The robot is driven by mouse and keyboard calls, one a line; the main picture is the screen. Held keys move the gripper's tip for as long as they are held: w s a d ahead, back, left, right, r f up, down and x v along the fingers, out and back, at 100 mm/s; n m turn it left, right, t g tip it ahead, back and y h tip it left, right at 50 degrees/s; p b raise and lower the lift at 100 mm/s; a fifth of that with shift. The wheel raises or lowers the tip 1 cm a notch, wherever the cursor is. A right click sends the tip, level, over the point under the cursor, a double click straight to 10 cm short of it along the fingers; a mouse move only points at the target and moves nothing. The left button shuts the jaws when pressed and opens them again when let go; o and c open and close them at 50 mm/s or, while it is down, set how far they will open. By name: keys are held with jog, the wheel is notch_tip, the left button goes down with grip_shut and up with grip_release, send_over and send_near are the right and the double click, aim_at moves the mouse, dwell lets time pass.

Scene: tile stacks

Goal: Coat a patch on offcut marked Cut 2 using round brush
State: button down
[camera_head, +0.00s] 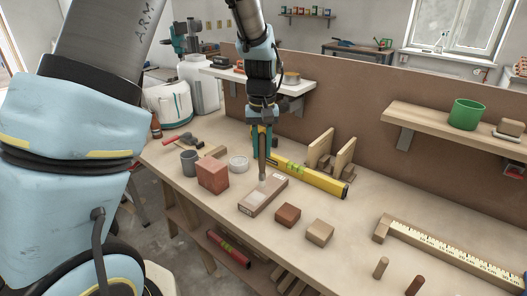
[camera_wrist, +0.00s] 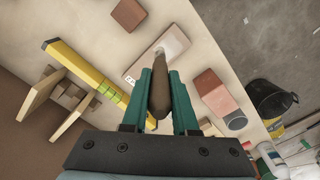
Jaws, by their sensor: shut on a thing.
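My gripper (camera_head: 262,152) is above the middle of the workbench, shut on the round brush (camera_head: 262,168). The brush points down, its lower end at the top face of a long flat offcut (camera_head: 254,204); I cannot tell whether it touches. In the wrist view the brown brush (camera_wrist: 159,98) is between the green fingers (camera_wrist: 160,82), and the offcut (camera_wrist: 138,68) lies below. A pale, whitish patch shows on the offcut beside the brush tip. A small label is on the offcut's other end; its text is too small to read.
A reddish block (camera_head: 212,177), white round tin (camera_head: 238,164) and grey cup (camera_head: 188,163) stand left. A yellow level (camera_head: 318,180) lies close behind the gripper, near wooden uprights (camera_head: 343,157). A small red block (camera_head: 288,215) and tan block (camera_head: 319,233) lie right.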

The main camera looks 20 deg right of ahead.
jog(key=shift+r+p, duration=0.85)
jog(key=shift+r, duration=0.55)
